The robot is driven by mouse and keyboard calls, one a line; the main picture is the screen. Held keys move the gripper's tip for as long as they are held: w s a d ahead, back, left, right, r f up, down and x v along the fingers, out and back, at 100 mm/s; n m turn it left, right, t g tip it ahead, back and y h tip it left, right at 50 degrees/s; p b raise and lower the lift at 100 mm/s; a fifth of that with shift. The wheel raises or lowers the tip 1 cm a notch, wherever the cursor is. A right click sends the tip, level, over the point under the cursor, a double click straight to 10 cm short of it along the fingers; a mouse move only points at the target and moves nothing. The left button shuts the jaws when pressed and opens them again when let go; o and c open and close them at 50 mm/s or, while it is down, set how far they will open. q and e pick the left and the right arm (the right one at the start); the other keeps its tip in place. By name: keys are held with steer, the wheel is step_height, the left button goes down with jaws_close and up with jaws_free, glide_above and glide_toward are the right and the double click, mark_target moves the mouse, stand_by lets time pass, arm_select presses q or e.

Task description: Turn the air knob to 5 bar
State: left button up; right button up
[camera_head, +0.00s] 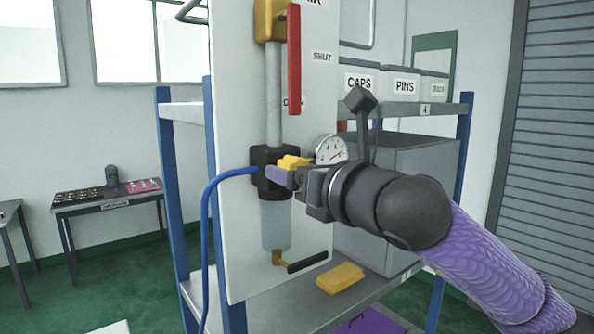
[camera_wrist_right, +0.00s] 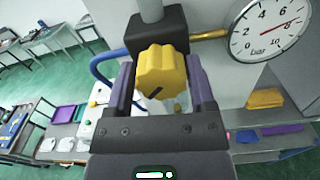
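The yellow air knob (camera_head: 292,162) is on the front of the black regulator body (camera_head: 266,158) on the white panel. In the right wrist view the knob (camera_wrist_right: 162,74) is between the two purple fingers of my right gripper (camera_wrist_right: 162,88), with a dark mark on its lower front. The gripper (camera_head: 284,174) looks open around the knob, with narrow gaps at its sides; contact is hard to tell. The round pressure gauge (camera_head: 331,150) stands right of the knob. In the wrist view the gauge (camera_wrist_right: 270,29) has its red needle near the 8. My left gripper is out of view.
A red lever (camera_head: 294,60) hangs on the panel above the regulator. A blue hose (camera_head: 208,215) runs down its left side. A clear bowl (camera_head: 275,225) and a black-handled valve (camera_head: 307,262) are below. A yellow block (camera_head: 341,277) lies on the shelf to the right.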

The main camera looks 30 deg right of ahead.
steer(key=c, duration=0.8)
steer(key=n+b, duration=0.2)
steer(key=n, duration=0.1)
steer(key=n+b, duration=0.1)
steer(key=n, duration=0.3)
steer(key=n+b, duration=0.1)
steer(key=n, duration=0.3)
steer(key=shift+n+b, duration=0.3)
steer(key=shift+n, duration=1.8)
